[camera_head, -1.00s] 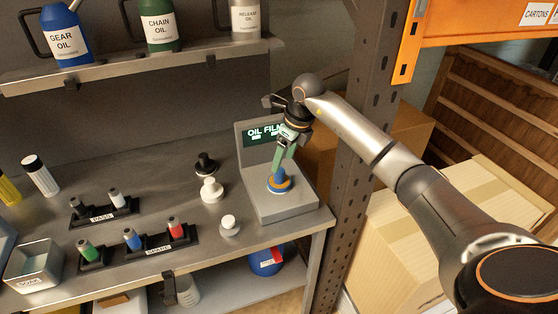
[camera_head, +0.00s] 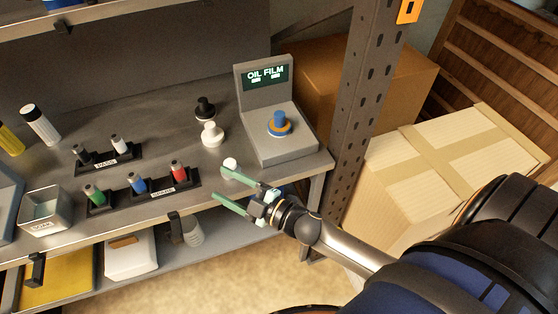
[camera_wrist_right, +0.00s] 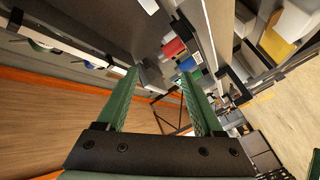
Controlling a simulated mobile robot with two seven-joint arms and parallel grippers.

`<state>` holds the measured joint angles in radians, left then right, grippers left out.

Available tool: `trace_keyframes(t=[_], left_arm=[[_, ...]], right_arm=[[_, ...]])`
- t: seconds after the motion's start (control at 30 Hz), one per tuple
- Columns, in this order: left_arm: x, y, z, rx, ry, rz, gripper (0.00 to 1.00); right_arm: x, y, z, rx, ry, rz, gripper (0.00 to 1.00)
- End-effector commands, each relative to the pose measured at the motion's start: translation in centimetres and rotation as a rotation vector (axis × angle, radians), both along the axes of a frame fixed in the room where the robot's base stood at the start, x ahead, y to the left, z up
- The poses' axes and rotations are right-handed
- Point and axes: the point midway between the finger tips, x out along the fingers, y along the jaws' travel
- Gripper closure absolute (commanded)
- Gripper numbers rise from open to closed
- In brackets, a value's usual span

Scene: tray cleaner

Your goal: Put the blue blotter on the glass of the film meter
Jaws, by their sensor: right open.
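The blue blotter (camera_head: 279,119) sits on the round orange-ringed glass (camera_head: 279,130) on the grey film meter (camera_head: 285,149), whose back panel reads OIL FILM. The blotter looks upright. My left gripper is in neither view.
A rack with green, blue and red items (camera_head: 146,189) and a smaller rack (camera_head: 104,156) stand on the bench. Black and white knobbed pieces (camera_head: 212,134) stand left of the meter. A metal post (camera_head: 357,110) and cardboard boxes (camera_head: 440,175) are at the right.

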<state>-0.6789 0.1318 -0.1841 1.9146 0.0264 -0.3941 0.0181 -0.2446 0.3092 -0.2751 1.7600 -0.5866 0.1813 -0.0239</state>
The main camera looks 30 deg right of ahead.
Motion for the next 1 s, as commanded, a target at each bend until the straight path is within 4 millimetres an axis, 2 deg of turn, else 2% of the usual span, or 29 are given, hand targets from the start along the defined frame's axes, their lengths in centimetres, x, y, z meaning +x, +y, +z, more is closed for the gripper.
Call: trace_keyframes(t=[0.03, 0.1, 0.2, 0.3, 0.4, 0.5, 1.0], left_arm=[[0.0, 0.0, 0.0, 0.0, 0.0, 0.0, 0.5], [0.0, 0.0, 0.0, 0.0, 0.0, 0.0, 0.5], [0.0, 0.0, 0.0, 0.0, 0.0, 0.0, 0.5], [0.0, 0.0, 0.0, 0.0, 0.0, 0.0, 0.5], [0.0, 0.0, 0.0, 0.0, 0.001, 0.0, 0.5], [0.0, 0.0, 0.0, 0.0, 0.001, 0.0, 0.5], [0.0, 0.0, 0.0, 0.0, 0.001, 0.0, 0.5]], right_arm=[[-2.1, -1.1, -3.0, 0.112, 0.157, -0.101, 0.32], [-5.2, -2.4, -6.8, 0.249, 0.365, -0.23, 0.32], [-10.0, -3.1, -11.4, 0.404, 0.626, -0.371, 0.32], [-14.1, -3.1, -14.2, 0.503, 0.81, -0.459, 0.32], [-16.4, -2.8, -15.5, 0.556, 0.909, -0.501, 0.32], [-17.1, -2.7, -15.9, 0.572, 0.942, -0.515, 0.32], [-17.0, -2.7, -15.9, 0.569, 0.94, -0.512, 0.32]])
